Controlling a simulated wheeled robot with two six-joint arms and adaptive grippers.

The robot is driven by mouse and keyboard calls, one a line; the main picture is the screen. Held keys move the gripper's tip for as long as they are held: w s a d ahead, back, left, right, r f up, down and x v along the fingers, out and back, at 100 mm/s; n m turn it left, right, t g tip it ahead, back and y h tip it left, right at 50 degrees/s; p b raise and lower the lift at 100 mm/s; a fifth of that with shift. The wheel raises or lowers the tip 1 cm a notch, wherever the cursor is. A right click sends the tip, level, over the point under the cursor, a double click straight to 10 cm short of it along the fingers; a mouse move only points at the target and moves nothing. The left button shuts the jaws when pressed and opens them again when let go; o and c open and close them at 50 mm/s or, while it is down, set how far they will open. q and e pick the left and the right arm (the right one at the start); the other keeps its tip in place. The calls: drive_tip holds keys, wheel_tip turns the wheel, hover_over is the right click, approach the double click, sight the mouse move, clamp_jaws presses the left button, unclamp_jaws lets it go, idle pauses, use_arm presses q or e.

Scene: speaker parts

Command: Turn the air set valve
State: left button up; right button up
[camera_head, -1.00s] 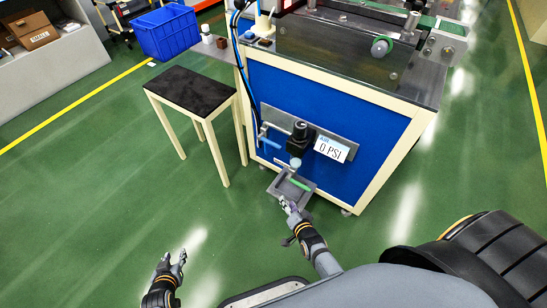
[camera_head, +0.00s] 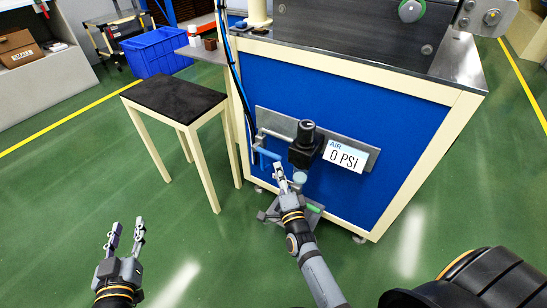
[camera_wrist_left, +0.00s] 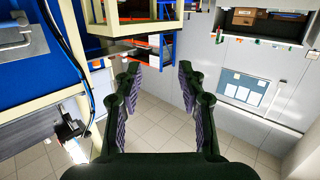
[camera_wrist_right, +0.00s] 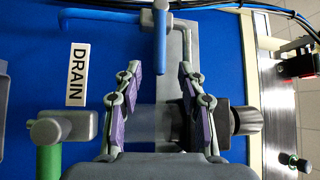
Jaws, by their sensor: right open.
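A blue lever valve (camera_head: 268,154) sits on the air pipe at the machine's blue front panel, left of a black regulator (camera_head: 303,150). Which part is named the air set valve is not labelled. In the right wrist view the blue lever (camera_wrist_right: 160,42) stands upright, just ahead of and between my fingertips. My right gripper (camera_head: 288,174) is open close before the lever and holds nothing; it also shows in the right wrist view (camera_wrist_right: 159,82). My left gripper (camera_head: 126,232) is open and empty over the floor, far left of the machine.
A sign (camera_head: 345,156) reads 0 PSI. A green handle (camera_wrist_right: 48,160) is by the DRAIN label (camera_wrist_right: 77,75). A black-topped stool (camera_head: 172,98) stands left of the machine, with a blue crate (camera_head: 155,53) behind. Floor around my left gripper is clear.

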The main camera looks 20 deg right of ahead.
sight(273, 154)
drive_tip(key=w, duration=0.5)
drive_tip(key=w+d+r, duration=0.1)
drive_tip(key=w, duration=0.1)
drive_tip(key=shift+w, duration=0.3)
use_arm(q)
wheel_tip(273, 154, up, 6)
drive_tip(key=t, duration=0.2)
drive_tip(key=shift+w+t, duration=0.4)
drive_tip(key=shift+w, duration=0.05)
use_arm(e)
drive_tip(key=shift+a, duration=0.1)
clamp_jaws()
